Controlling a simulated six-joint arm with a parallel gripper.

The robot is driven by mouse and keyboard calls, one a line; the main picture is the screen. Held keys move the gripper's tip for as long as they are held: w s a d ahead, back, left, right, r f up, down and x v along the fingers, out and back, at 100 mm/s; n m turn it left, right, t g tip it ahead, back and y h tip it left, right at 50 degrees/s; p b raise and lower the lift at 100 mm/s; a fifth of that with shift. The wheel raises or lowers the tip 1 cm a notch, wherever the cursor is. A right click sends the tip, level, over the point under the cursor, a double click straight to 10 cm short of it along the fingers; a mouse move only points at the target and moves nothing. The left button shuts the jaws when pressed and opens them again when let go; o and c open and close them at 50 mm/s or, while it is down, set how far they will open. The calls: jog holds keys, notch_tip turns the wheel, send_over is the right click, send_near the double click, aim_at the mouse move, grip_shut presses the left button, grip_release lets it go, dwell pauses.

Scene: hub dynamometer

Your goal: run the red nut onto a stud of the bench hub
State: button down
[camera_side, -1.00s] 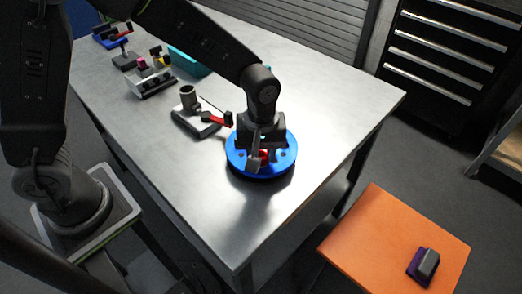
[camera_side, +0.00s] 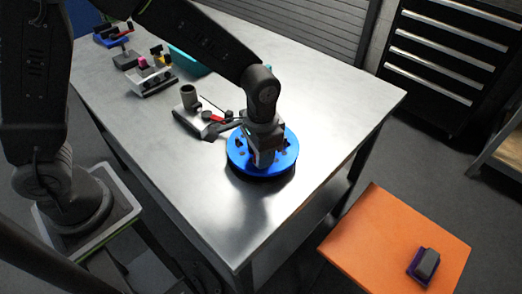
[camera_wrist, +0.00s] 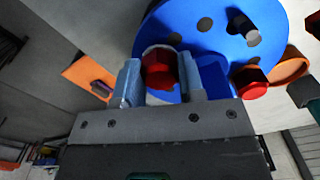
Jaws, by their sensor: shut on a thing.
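The bench hub is a round blue disc (camera_side: 284,160) on a dark base near the front of the bench; it fills the upper wrist view (camera_wrist: 185,25). It has round dark holes and dark studs (camera_wrist: 240,24). My gripper (camera_wrist: 160,75) points down over the disc and is shut on the red nut (camera_wrist: 158,66), which sits between the two pale fingers. Whether that nut is around a stud cannot be told. A second red piece (camera_wrist: 250,88) with a dark post shows right of the fingers. In the side view my gripper (camera_side: 262,160) hides the held nut.
A grey fixture with an upright cup (camera_side: 189,97) stands close behind the hub at left. A rack with small parts (camera_side: 153,80) and a teal tray (camera_side: 188,60) lie farther back. An orange table (camera_side: 385,240) stands lower right. The bench front is clear.

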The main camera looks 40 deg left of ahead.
jog(key=c, duration=0.9)
grip_release()
jog(key=shift+w+d+r, duration=0.1)
jog(key=shift+w, duration=0.2)
jog(key=shift+r, duration=1.75)
jog(key=n, duration=0.6)
jog(key=shift+s+f, duration=0.1)
jog(key=shift+f, duration=0.05)
jog(key=n, duration=1.8)
jog(key=shift+s+f, duration=0.1)
jog(key=shift+f, duration=0.05)
